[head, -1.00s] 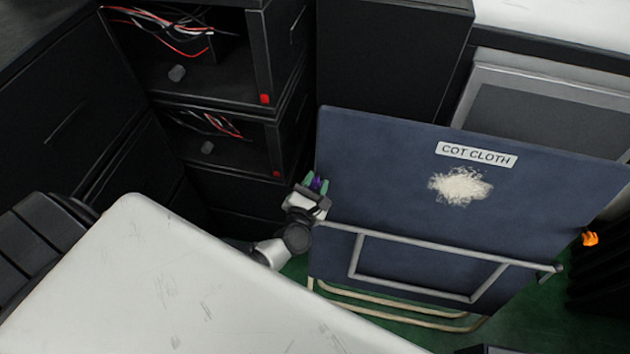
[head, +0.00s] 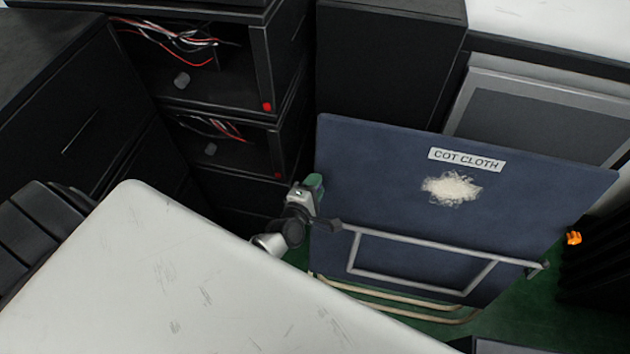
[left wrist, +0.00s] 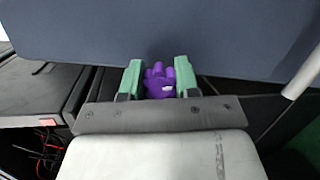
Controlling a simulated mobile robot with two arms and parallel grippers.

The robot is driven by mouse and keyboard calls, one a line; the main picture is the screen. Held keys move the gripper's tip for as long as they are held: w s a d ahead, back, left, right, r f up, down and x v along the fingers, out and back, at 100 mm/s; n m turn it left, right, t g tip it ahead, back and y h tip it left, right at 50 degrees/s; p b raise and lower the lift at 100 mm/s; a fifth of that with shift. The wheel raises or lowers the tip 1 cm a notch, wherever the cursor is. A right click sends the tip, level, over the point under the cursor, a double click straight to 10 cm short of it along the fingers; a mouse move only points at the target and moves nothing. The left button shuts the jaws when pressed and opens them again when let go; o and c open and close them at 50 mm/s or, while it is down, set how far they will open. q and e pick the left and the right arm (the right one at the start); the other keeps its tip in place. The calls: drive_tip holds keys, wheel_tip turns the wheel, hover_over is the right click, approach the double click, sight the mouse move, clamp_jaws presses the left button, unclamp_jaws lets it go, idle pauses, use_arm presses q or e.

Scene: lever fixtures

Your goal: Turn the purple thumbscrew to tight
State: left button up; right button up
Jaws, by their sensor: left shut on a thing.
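The purple thumbscrew (left wrist: 159,82) sits at the edge of the blue cloth panel (head: 400,215) and shows its lobed head in the left wrist view. My left gripper (left wrist: 160,80) has its green fingers on either side of it and is shut on it. In the head view the left gripper (head: 314,184) is at the panel's left edge and hides the thumbscrew. A small pale mark shows on the thumbscrew's head. My right gripper is not in view.
An orange knob (head: 573,238) is at the panel's right side. A grey tube frame (head: 420,248) crosses the panel's lower front. Black cabinets with loose wires (head: 190,45) stand behind on the left. A white surface (head: 190,280) fills the lower left.

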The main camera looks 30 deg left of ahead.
use_arm(q)
drive_tip(key=shift+m+p, duration=0.55)
drive_tip(key=shift+m, duration=0.55)
drive_tip(key=o, duration=0.9)
drive_tip(key=shift+s, duration=0.1)
drive_tip(key=s, duration=0.3)
drive_tip(key=s+r, duration=0.1)
drive_tip(key=s, duration=0.3)
drive_tip(key=s+r, duration=0.1)
drive_tip(key=s, duration=0.2)
drive_tip(key=shift+s+d+r, duration=0.1)
drive_tip(key=shift+s+d, duration=0.1)
